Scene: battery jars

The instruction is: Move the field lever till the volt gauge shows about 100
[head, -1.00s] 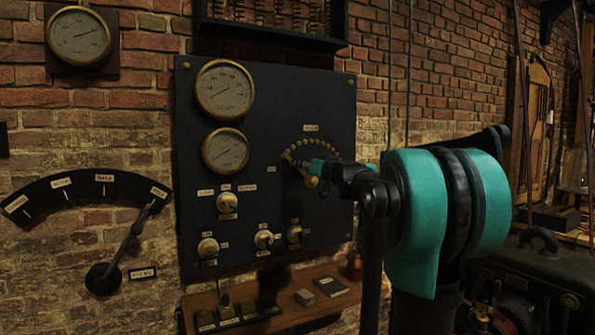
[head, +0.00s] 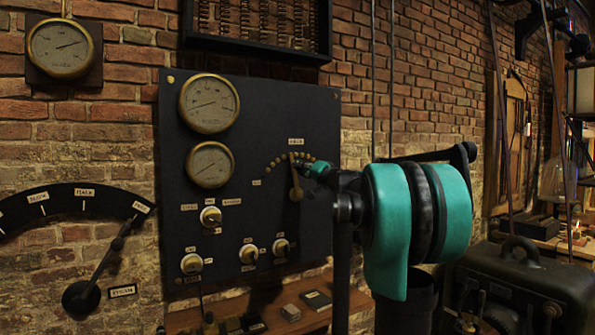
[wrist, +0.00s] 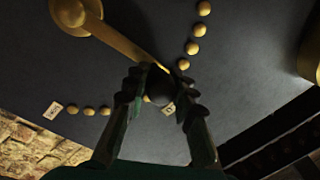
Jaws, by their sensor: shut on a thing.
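The brass field lever (head: 296,190) on the dark panel stands nearly upright from its pivot, below an arc of brass studs. In the wrist view the lever (wrist: 130,45) runs from its pivot at upper left to a dark round knob (wrist: 160,88). My gripper (head: 309,168) is at the lever's upper end; in the wrist view its fingers (wrist: 158,95) are shut around the knob. Two brass-rimmed gauges, an upper one (head: 209,103) and a lower one (head: 210,164), sit left of the lever. Both needles point to the lower left; their numbers are too small to read.
Several knobs, one being a pale knob (head: 210,216), sit low on the panel. A wooden shelf (head: 335,308) with small blocks is below. A separate round gauge (head: 60,48) and a large arc dial (head: 85,200) are on the brick wall. A dark machine (head: 520,280) stands right.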

